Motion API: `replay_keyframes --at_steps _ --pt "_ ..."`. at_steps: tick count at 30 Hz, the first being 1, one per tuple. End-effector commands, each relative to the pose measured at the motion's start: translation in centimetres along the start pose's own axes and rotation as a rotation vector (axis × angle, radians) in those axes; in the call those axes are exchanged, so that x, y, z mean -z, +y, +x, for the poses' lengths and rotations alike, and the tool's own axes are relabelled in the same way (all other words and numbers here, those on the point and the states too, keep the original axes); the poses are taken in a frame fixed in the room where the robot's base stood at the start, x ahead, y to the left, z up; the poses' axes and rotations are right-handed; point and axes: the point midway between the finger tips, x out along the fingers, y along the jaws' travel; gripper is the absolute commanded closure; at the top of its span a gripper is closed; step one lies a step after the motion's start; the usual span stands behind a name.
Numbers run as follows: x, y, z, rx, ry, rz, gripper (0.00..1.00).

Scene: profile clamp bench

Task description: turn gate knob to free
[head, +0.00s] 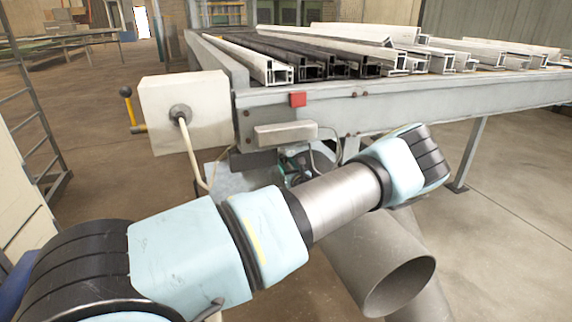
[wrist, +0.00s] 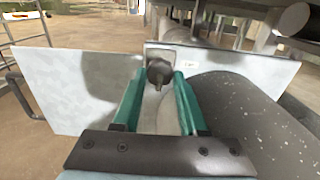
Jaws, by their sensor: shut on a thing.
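The gate knob (wrist: 158,72) is dark and round and shows in the wrist view, in front of a grey metal plate with a small label. My gripper (wrist: 160,75) has its two teal fingers on either side of the knob and is shut on it. A small dark tip points down from the knob, and the label's writing is too small to read. In the head view my gripper (head: 290,165) is below the bench's front rail, largely behind my arm, and I cannot make out the knob there.
The bench (head: 430,105) holds several white and black profiles. A pale box (head: 185,110) with a cable stands at its left end, beside a yellow lever with a black ball (head: 126,91). A wide grey pipe (head: 385,265) lies below my arm.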

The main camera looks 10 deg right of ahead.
Motion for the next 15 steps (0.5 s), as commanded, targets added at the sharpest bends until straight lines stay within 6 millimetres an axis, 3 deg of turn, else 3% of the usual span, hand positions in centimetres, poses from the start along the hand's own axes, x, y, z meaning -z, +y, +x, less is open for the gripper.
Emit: replay_keyframes --at_steps 8,15 --pt "-0.09 0.02 0.0 0.0 0.0 -0.033 1.0" --pt "-0.2 0.05 0.01 -0.001 0.001 -0.161 1.0"
